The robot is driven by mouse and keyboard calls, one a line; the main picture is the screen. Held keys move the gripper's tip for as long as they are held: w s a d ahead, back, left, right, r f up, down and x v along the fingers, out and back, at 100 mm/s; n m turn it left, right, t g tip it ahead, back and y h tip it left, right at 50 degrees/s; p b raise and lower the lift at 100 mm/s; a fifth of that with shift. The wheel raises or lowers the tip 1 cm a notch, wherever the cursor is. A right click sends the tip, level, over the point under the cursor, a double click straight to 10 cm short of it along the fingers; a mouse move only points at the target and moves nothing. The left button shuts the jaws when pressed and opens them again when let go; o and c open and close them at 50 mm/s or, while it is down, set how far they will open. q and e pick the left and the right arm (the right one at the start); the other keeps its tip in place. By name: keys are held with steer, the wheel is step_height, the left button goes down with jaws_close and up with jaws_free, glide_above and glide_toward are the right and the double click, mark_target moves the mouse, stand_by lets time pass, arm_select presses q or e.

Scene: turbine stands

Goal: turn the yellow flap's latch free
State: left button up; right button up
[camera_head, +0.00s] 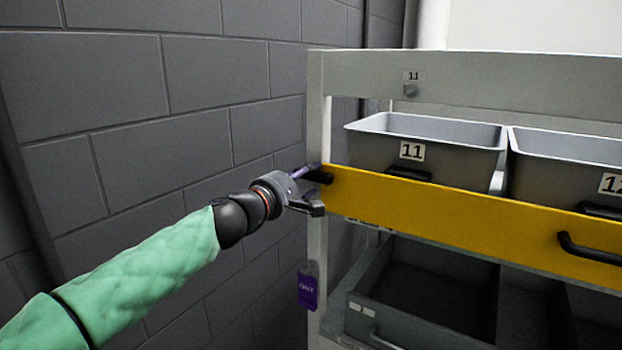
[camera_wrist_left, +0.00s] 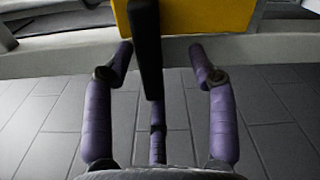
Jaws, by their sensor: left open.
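The yellow flap (camera_head: 455,212) is a long bar across the shelf front; its end also shows at the top of the left wrist view (camera_wrist_left: 205,16). Its latch (camera_wrist_left: 147,45) is a black bar at the flap's left end, by the rack's left post. My left gripper (camera_head: 308,190) is at that end. In the left wrist view, its purple fingers (camera_wrist_left: 160,52) are spread apart, with the latch between them in the picture. I see gaps on both sides, so it does not look gripped. My right gripper is out of view.
Grey bins stand behind the flap, one labelled 11 (camera_head: 425,150). A black handle (camera_head: 585,248) sticks out from the flap. Below is an open grey drawer (camera_head: 365,318). A purple tag (camera_head: 308,288) hangs on the left post. A grey block wall (camera_head: 130,110) is at left.

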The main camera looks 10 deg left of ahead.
mark_target(303, 177)
arm_select(q)
steer(key=shift+o, duration=0.8)
steer(key=shift+s+a+r, duration=0.1)
steer(key=shift+s+r, duration=0.05)
steer(key=shift+r, duration=0.05)
steer(key=v, duration=0.5)
steer(key=shift+c, duration=0.3)
